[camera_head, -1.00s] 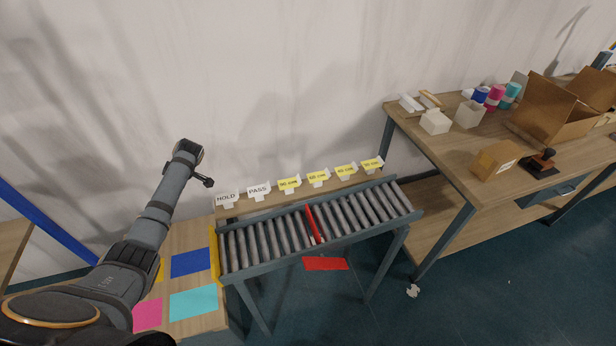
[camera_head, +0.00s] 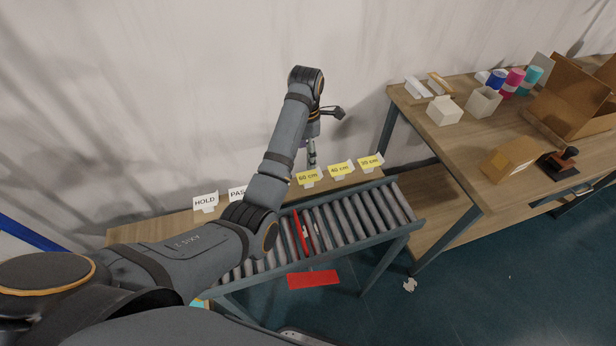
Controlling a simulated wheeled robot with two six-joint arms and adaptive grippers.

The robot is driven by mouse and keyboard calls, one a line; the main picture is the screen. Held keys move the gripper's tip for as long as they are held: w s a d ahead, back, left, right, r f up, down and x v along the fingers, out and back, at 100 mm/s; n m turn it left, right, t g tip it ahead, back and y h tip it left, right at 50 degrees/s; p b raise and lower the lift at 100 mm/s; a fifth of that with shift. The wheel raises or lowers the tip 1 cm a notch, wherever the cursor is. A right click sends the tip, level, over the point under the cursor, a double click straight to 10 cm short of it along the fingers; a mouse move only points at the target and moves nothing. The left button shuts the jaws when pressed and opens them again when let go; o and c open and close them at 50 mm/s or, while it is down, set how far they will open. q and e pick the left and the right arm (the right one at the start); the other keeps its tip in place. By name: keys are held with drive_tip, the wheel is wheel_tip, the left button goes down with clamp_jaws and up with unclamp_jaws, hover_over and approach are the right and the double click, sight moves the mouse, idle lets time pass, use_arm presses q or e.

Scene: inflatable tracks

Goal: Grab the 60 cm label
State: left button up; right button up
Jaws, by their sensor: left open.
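The yellow 60 cm label (camera_head: 308,178) stands upright on the wooden ledge behind the roller conveyor. My left gripper (camera_head: 312,162) points down just above and behind its top edge, at the end of my raised arm. Its fingers look small and close together from here, and nothing is seen held in them. The 40 cm label (camera_head: 341,170) and the 30 cm label (camera_head: 370,163) stand to the right. The white HOLD label (camera_head: 205,202) and the partly covered PASS label (camera_head: 237,194) stand to the left. My right gripper is out of the picture.
The roller conveyor (camera_head: 340,222), with a red bar (camera_head: 300,232) across it, lies in front of the labels. A red sheet (camera_head: 313,279) shows below. A wooden table (camera_head: 470,145) with boxes, rolls and a stamp stands at right. The wall is close behind the ledge.

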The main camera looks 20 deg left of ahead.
use_arm(q)
drive_tip(key=b, duration=0.2)
hover_over(308, 177)
wheel_tip(308, 177, down, 5)
drive_tip(key=shift+r, duration=0.15)
drive_tip(key=shift+f+p, duration=0.25)
drive_tip(key=shift+p, duration=0.05)
wheel_tip(308, 177, down, 4)
drive_tip(key=shift+r+p, duration=0.1)
drive_tip(key=shift+p, duration=0.4)
drive_tip(key=shift+w+f, duration=0.1)
drive_tip(key=shift+f, duration=0.2)
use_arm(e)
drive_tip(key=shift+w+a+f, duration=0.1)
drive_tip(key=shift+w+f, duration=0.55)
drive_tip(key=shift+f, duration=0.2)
use_arm(q)
drive_tip(key=shift+f+p, duration=0.2)
drive_tip(key=shift+p, duration=0.15)
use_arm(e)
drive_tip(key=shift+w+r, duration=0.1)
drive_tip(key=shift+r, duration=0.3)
use_arm(q)
drive_tip(key=c, duration=0.8)
